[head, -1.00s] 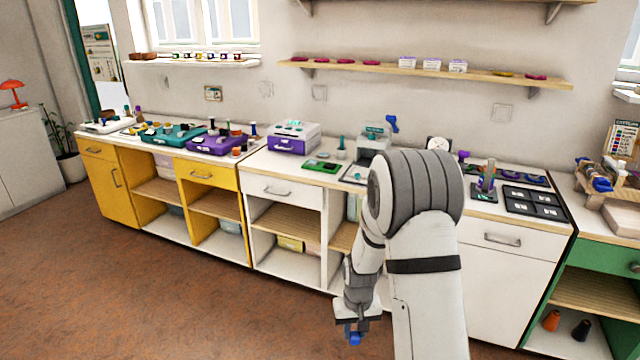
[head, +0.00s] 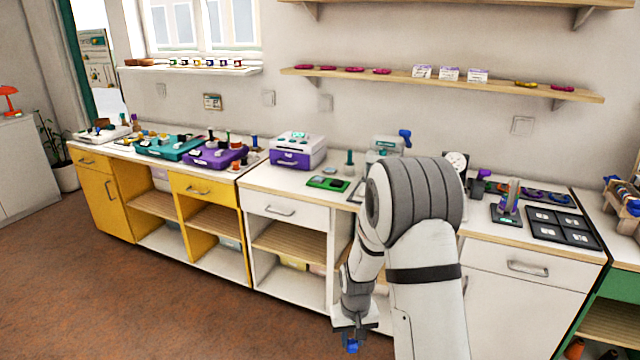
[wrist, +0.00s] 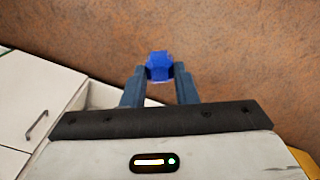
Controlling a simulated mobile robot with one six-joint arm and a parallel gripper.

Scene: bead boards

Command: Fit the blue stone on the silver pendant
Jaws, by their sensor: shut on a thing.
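My gripper (wrist: 160,72) is shut on the blue stone (wrist: 159,64), which sits between the two fingertips in the wrist view. In the head view my gripper (head: 351,338) hangs low in front of the white cabinets, with the blue stone (head: 351,347) at its tip above the brown floor. A black tray (head: 562,229) with several small pale squares lies on the counter at the right. I cannot make out the silver pendant; it may be too small or hidden behind my arm.
A white counter (head: 285,183) runs along the wall. It carries a purple-and-white box (head: 298,152), a green board (head: 327,184), a purple case (head: 214,156) and a teal case (head: 168,147). The brown floor (head: 130,270) in front of the cabinets is clear.

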